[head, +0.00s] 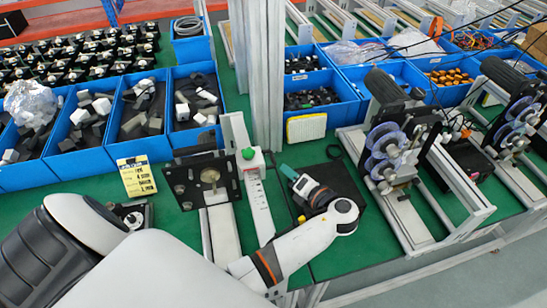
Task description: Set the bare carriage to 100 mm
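A linear rail (262,208) with a marked white scale strip runs away from me on the green bench. A small pale carriage block with a green top and red dot (250,155) sits toward its far end; I take this to be the bare carriage. Its exact scale reading is too small to read. Left of it, a black plate with a round metal part (205,181) stands over another rail. My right gripper is not in view.
A yellow written card (137,177) stands at left. Blue bins (83,160) with black and white parts line the back. A metal post (257,75) rises behind the rail. Reel machines (389,155) stand at right. A black mat (345,183) lies near my gripper.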

